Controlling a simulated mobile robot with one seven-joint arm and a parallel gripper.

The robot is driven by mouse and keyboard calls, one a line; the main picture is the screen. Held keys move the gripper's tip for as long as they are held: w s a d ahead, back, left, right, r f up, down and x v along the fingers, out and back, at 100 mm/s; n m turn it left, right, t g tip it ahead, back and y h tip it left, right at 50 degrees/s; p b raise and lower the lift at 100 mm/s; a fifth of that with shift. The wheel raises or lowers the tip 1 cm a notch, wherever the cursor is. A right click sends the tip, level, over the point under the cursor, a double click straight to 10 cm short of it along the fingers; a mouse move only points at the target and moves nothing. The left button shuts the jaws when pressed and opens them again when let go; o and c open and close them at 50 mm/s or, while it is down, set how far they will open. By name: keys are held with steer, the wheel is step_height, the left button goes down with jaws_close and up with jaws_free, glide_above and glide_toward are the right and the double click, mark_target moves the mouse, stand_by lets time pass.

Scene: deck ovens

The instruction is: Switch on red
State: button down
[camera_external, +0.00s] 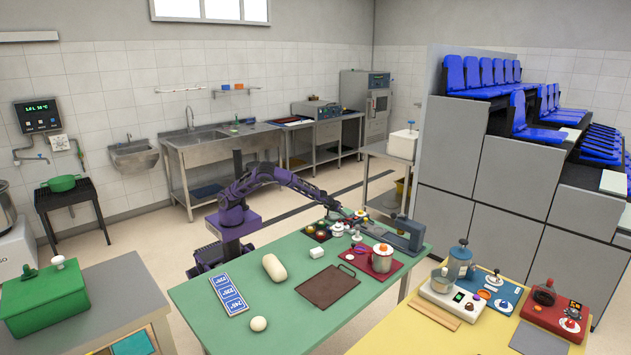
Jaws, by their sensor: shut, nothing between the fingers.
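My purple arm stands behind the green table and reaches right over its back edge. My gripper (346,212) is shut and empty, above small items at the table's back right. Just below and left of it is a dark box with small coloured domes (319,233), one of them reddish; whether any is lit is too small to tell. A red appliance (553,312) with knobs sits on the yellow table at right. Which red item the task means is not clear.
The green table (195,292) also holds a brown board (327,286), a pale loaf shape (273,268), a white ball (258,324), blue cards (229,294) and a grey machine (408,233). White-topped small items crowd around the gripper.

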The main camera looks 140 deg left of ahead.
steer(key=r, duration=0.1)
steer(key=s+r+p, duration=0.1)
steer(key=r, duration=0.1)
steer(key=shift+r, duration=0.3)
steer(key=v, duration=1)
steer(key=shift+s+f+p, duration=0.15)
steer(key=shift+s+p, duration=0.25)
steer(key=shift+p, duration=0.05)
steer(key=shift+w+a+r+n+t+b, duration=0.15)
steer(key=shift+w+r+n+t+b, duration=0.15)
steer(key=shift+w+t+b, duration=0.45)
steer(key=shift+s, duration=0.25)
steer(key=shift+f, duration=0.1)
